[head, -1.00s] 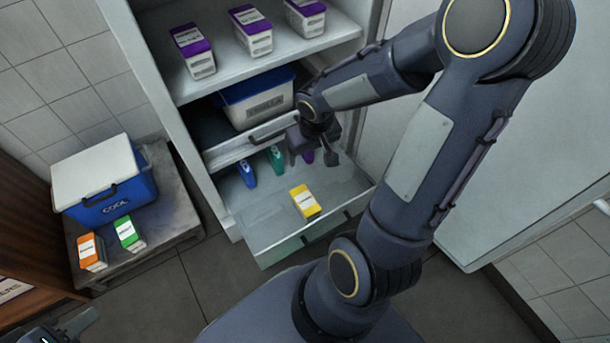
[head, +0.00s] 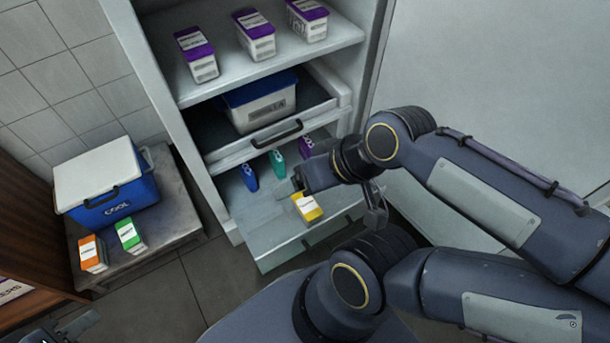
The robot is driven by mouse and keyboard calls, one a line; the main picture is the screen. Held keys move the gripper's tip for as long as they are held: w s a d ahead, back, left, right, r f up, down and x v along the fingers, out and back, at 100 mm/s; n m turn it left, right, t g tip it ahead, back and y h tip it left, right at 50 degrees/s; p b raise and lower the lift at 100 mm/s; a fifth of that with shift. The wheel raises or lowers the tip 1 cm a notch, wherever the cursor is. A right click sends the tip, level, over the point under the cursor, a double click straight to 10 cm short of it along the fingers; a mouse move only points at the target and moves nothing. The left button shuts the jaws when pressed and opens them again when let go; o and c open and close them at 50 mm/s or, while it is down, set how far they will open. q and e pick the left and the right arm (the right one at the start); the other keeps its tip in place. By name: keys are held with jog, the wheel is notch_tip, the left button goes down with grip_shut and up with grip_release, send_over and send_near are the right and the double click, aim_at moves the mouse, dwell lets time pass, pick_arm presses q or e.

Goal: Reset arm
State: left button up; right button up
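My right arm comes in from the right, and its gripper (head: 338,194) is over the open drawer (head: 265,229), with its fingers apart and nothing seen between them. A yellow carton (head: 307,208) stands in the drawer just below and left of it in the picture. I cannot tell the height gap between them. My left gripper (head: 78,324) shows only in part at the bottom left corner, away from everything else. Its opening is cut off by the frame.
The drawer also holds blue (head: 249,177), green (head: 277,164) and purple (head: 306,147) items. A cooler (head: 108,185) and orange (head: 91,254) and green (head: 130,236) cartons stand on a side table (head: 172,205).

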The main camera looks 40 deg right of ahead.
notch_tip(320, 180, up, 31)
jog(key=p, duration=3.1)
